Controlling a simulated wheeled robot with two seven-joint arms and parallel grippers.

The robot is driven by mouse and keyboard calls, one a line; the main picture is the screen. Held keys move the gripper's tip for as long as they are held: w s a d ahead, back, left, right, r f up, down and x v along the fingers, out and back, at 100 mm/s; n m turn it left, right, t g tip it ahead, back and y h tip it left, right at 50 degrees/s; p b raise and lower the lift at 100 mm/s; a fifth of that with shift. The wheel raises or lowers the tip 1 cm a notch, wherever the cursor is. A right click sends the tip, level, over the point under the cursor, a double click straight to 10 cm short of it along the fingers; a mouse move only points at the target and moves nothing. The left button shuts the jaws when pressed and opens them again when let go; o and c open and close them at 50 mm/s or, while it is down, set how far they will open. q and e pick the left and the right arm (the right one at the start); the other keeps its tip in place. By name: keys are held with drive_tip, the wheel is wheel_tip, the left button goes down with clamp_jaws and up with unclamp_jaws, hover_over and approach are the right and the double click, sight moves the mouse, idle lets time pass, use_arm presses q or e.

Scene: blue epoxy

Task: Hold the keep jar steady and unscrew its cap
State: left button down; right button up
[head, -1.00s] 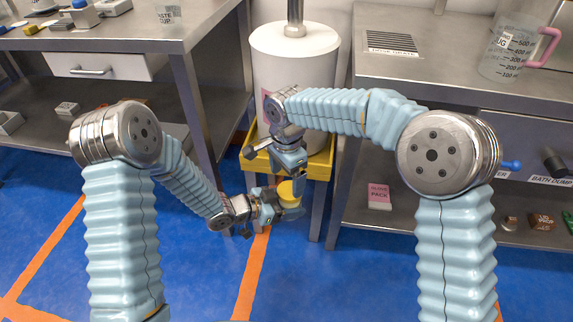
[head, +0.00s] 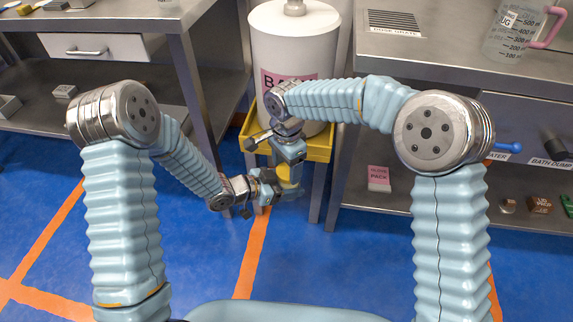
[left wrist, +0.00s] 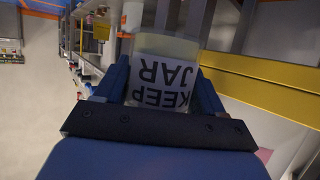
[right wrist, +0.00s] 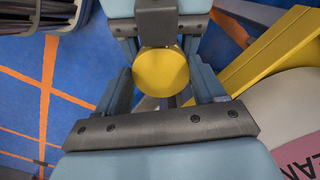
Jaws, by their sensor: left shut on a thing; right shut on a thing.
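The keep jar (left wrist: 162,82) is a pale jar with a white label reading KEEP JAR, shown upside down in the left wrist view. My left gripper (left wrist: 165,85) is shut around the jar's body. The yellow round cap (right wrist: 161,73) sits between the fingers of my right gripper (right wrist: 162,80), which is shut on it from above. In the head view the cap (head: 290,186) shows as a small yellow patch, mostly covered by the right gripper (head: 288,168). The left gripper (head: 275,188) comes from the left, just below it. The jar's body is largely hidden there.
A white drum with a pink label (head: 290,85) stands in a yellow-rimmed stand (head: 318,146) just behind the grippers. Steel benches stand left (head: 120,20) and right (head: 430,60), with a measuring jug (head: 512,35) on the right one. Blue floor (head: 200,270) is open in front.

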drive_tip(key=n, duration=0.3)
drive_tip(key=shift+w+r, duration=0.15)
drive_tip(key=shift+a, duration=0.1)
drive_tip(key=o, duration=1.1)
drive_tip(key=shift+o, duration=0.2)
